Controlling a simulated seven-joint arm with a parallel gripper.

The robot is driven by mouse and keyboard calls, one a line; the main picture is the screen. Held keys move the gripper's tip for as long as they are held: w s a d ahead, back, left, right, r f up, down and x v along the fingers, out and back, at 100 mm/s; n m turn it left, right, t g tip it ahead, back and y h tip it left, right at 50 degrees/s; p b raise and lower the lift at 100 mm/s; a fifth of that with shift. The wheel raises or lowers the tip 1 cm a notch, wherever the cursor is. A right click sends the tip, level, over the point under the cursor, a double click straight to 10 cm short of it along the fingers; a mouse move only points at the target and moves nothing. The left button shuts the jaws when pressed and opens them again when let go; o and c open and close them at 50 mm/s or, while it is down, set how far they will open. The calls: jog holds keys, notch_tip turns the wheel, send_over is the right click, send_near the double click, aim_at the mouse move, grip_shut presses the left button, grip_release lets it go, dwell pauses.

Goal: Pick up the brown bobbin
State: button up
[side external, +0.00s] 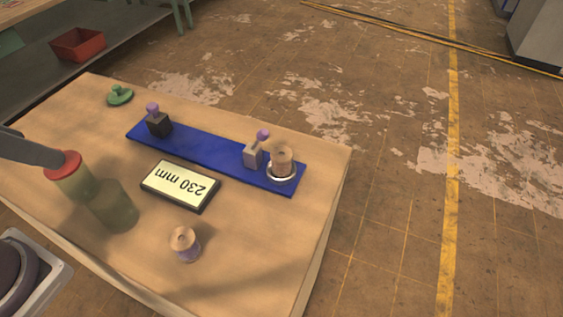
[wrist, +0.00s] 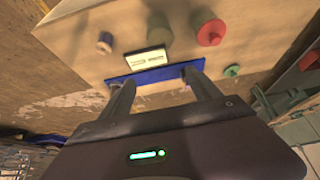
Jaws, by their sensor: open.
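The brown bobbin (side external: 283,160) stands upright at the right end of the blue strip (side external: 212,157), over a silvery ring (side external: 281,176). In the wrist view the blue strip (wrist: 155,74) shows between my fingers, but I cannot make out the brown bobbin; the left finger may cover it. My gripper (wrist: 160,85) is open, its two fingers apart with nothing between them, and it seems to be above the table. I cannot see its fingertips in the side view. A second bobbin, with purple thread (side external: 186,244), stands on the table in front; it also shows in the wrist view (wrist: 105,43).
A grey block with a purple knob (side external: 254,153) stands just left of the brown bobbin. A dark block (side external: 158,124) is at the strip's other end. The display (side external: 180,186), green cylinder (side external: 113,207), red-topped object (side external: 66,165) and green knob (side external: 119,95) stand on the table.

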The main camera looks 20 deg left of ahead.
jog(key=c, duration=0.4)
